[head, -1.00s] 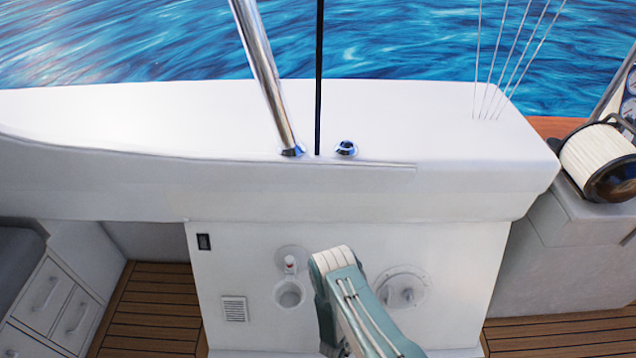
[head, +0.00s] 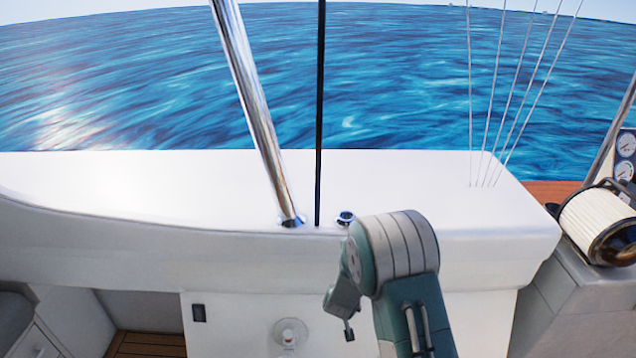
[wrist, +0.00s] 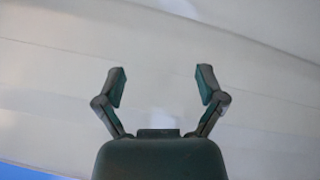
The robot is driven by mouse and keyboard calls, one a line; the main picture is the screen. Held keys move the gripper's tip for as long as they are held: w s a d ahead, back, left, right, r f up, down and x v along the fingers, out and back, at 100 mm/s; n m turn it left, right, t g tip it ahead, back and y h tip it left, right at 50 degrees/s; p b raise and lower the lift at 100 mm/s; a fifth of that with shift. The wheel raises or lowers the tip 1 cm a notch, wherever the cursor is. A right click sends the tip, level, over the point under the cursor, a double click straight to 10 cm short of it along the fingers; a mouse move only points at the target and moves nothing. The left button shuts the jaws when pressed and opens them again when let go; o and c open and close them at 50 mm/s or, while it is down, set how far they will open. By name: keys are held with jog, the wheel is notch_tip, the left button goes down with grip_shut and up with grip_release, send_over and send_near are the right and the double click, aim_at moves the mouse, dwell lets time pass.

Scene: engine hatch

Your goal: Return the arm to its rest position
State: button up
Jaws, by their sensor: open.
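My gripper (wrist: 160,88) is open and empty in the wrist view, its two fingers spread apart with only a pale, blurred surface beyond them. In the head view my arm is bent and raised in front of the white bulkhead, right of centre, with its top joint overlapping the edge of the white deck ledge. A small dark part of my arm hangs at the joint's left, and I cannot make out the fingers there. On the bulkhead, a round white fitting (head: 290,336) shows at the bottom, left of my arm. Anything right behind the arm is hidden.
The white ledge (head: 150,190) spans the view. A steel pole (head: 255,115), a thin black rod (head: 319,120) and a small chrome fitting (head: 345,217) stand on it. Thin lines rise at the right, near a cream cylindrical filter (head: 598,225). Open water lies beyond.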

jog(key=s+d+r+y, duration=0.1)
jog(key=s+r, duration=0.3)
jog(key=r, duration=0.5)
jog(key=s+d+r+m+y, duration=0.1)
jog(key=s+r, duration=0.3)
jog(key=r, duration=0.5)
jog(key=s+d+r, duration=0.1)
jog(key=s+r, duration=0.3)
jog(key=r, duration=0.4)
jog(key=s+d+r, duration=0.2)
jog(key=s, duration=0.5)
jog(key=s+d+r+m+g+h, duration=0.1)
jog(key=s+d+r, duration=0.1)
jog(key=s, duration=0.5)
jog(key=s+d+r+m+g, duration=0.1)
jog(key=s+r, duration=0.3)
jog(key=s, duration=0.4)
jog(key=shift+d+r, duration=0.25)
jog(key=shift+d, duration=0.4)
jog(key=shift+s, duration=0.1)
